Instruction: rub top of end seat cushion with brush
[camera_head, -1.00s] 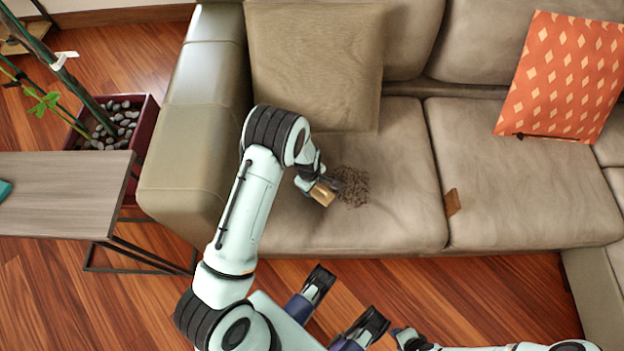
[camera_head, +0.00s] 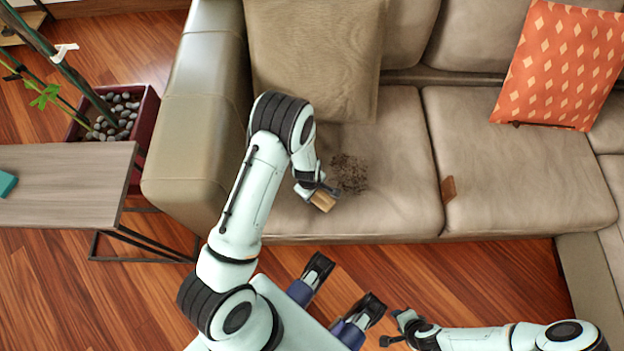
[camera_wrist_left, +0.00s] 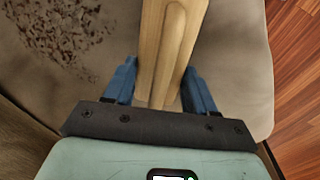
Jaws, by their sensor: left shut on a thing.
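The end seat cushion (camera_head: 395,205) is the beige left seat of the sofa. A dark, crumbly dirt patch (camera_head: 349,173) lies on its top and also shows at the upper left of the left wrist view (camera_wrist_left: 60,35). My left gripper (camera_head: 318,192) is over the cushion, just in front of the patch. It is shut on the brush (camera_head: 323,201), whose pale wooden handle runs up between the blue fingers in the left wrist view (camera_wrist_left: 168,50). The bristles are hidden. My right gripper (camera_head: 394,328) is low, in front of the sofa; its fingers are too small to judge.
A beige back pillow (camera_head: 315,60) leans behind the cushion, beside the left armrest (camera_head: 205,110). An orange patterned pillow (camera_head: 562,65) and a small brown piece (camera_head: 448,189) are on the right. A side table (camera_head: 65,185) and a planter (camera_head: 145,130) stand left.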

